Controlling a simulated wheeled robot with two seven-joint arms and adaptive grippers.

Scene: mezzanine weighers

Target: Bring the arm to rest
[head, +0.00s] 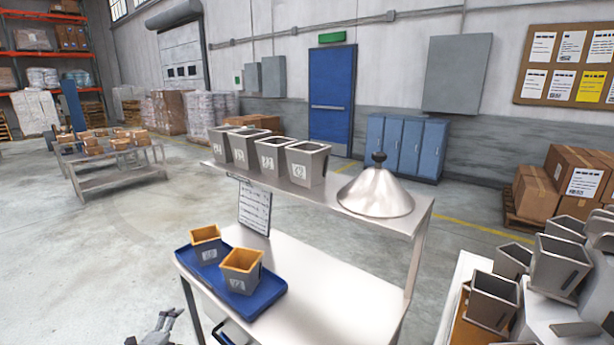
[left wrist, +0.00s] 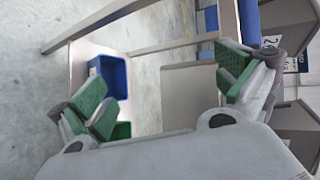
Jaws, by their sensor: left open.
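My left gripper (left wrist: 165,92) is open in the left wrist view, its two green-padded fingers wide apart with nothing between them. In the head view a grey part of my left arm shows at the bottom edge, left of the steel bench (head: 335,270) and apart from it. The wrist view looks past the fingers at bench legs, the floor and a blue bin (left wrist: 108,75) below. My right gripper is not in view.
A blue tray (head: 262,304) with two orange-lined grey bins (head: 241,272) sits on the bench. Its upper shelf holds several grey bins (head: 307,163) and a steel cone (head: 376,190). More bins (head: 560,262) crowd the right.

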